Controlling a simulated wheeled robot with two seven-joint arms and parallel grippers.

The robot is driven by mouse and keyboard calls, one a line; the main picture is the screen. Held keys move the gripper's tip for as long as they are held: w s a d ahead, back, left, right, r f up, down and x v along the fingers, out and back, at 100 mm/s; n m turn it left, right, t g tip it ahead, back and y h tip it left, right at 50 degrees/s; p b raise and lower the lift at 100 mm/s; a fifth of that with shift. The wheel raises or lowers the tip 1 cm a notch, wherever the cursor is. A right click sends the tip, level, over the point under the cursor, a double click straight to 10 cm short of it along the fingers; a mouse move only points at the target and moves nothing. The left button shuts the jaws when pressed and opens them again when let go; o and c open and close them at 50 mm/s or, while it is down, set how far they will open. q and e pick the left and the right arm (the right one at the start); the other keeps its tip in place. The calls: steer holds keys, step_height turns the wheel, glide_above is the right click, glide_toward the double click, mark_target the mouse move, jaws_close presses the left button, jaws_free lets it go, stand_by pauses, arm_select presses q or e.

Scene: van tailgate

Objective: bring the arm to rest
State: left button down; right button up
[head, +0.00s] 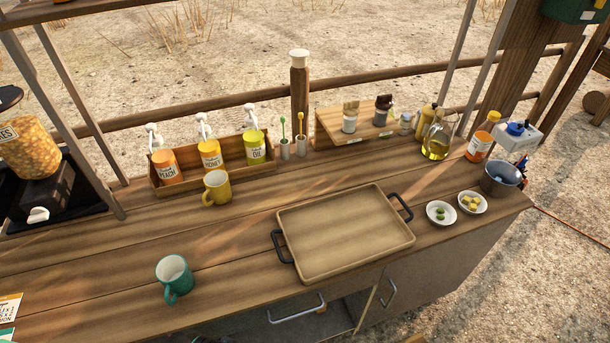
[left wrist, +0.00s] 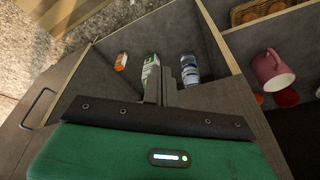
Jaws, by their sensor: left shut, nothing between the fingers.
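My left gripper (left wrist: 168,82) shows in the left wrist view, fingers shut and empty, above an open compartment (left wrist: 216,98) with dark grey walls. A carton with a green and white label (left wrist: 151,70), a bottle with a blue label (left wrist: 190,68) and a small orange and white container (left wrist: 121,62) stand inside it, close to the fingers in the picture. I cannot tell whether the fingers touch any of them. Neither gripper is visible in the head view, and my right gripper is in neither view.
The wooden counter (head: 110,250) bears a tray (head: 345,232), a green mug (head: 173,274), a yellow mug (head: 216,188) and a bottle rack (head: 225,180). A pink mug (left wrist: 270,70) sits in a neighbouring compartment.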

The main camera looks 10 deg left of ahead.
arm_select(q)
steer(key=s+a+f+g, duration=0.1)
steer(key=s+f, duration=0.3)
steer(key=f, duration=0.5)
steer(key=s+f, duration=0.3)
steer(key=f, duration=0.6)
steer(key=s+a+f, duration=0.3)
steer(key=s+f, duration=0.8)
steer(key=s, duration=0.3)
steer(key=shift+s+f+g, duration=0.25)
steer(key=shift+s+g, duration=0.15)
steer(key=shift+d, duration=0.1)
